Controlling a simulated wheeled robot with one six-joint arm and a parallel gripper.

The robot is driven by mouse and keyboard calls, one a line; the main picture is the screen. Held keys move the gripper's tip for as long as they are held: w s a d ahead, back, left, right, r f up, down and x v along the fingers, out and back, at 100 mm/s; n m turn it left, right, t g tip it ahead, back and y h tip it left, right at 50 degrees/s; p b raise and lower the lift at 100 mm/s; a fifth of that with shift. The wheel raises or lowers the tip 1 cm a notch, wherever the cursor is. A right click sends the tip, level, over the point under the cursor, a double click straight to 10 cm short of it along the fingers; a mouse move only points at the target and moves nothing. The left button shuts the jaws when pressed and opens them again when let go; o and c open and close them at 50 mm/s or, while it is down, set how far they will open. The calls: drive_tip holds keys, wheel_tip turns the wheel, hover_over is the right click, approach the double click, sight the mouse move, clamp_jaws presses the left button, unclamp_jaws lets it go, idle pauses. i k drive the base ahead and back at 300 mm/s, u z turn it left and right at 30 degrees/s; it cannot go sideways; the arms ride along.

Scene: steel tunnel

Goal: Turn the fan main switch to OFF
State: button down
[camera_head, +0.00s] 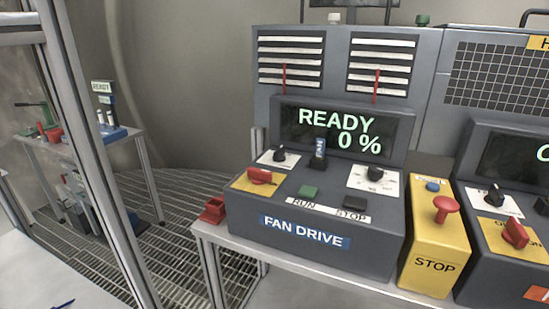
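The grey FAN DRIVE console (340,243) stands on a bench in the middle of the view. Its display (341,131) reads READY and 0 %. A red rotary switch (259,175) on a yellow plate sits at the left of its sloped panel; it looks like the main switch. Its handle lies roughly sideways, and the plate's lettering is too small to read. Black knobs on white plates (279,156) (374,174), a green RUN button (308,191) and a black STOP button (354,203) share the panel. My gripper is not in view.
A yellow STOP box (437,240) with a red mushroom button stands right of the console. A second console (507,220) with another red switch is further right. A small red object (214,209) lies at the bench's left edge. A metal frame post (95,150) crosses the left side.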

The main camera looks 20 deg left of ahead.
sight(259, 176)
drive_tip(key=u, duration=1.1)
drive_tip(key=k, duration=0.45)
drive_tip(key=u, duration=0.2)
drive_tip(key=i, duration=1.05)
drive_tip(key=z, duration=0.2)
